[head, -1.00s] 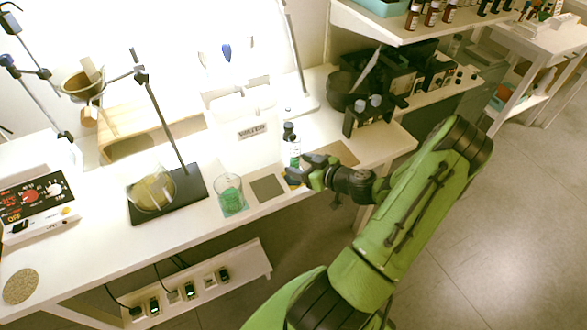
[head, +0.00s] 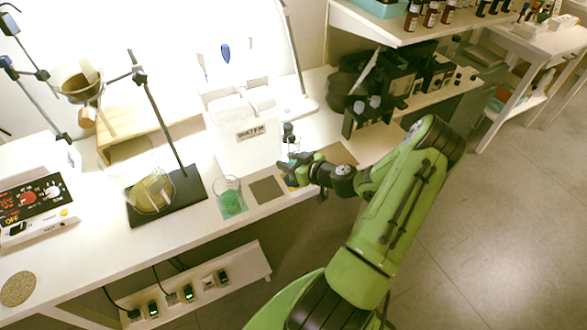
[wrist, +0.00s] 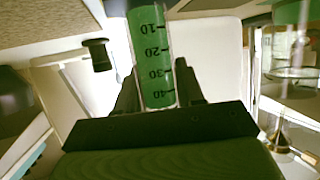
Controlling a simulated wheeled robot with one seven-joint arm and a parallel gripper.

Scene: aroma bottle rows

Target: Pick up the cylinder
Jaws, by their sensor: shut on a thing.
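The cylinder (wrist: 152,50) is a clear graduated tube with green contents and black marks from 10 to 40. In the wrist view it stands between the two dark fingers of my gripper (wrist: 157,88), which are shut on it. There the cylinder is too small and too covered by the gripper to make out clearly.
A dark-capped bottle (head: 288,129) stands just behind my gripper. A beaker with green contents (head: 230,199) stands to the left, near a flask (head: 152,192) on a black stand. Black equipment (head: 368,108) is to the right. A brown square (head: 267,189) lies on the bench (head: 95,240).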

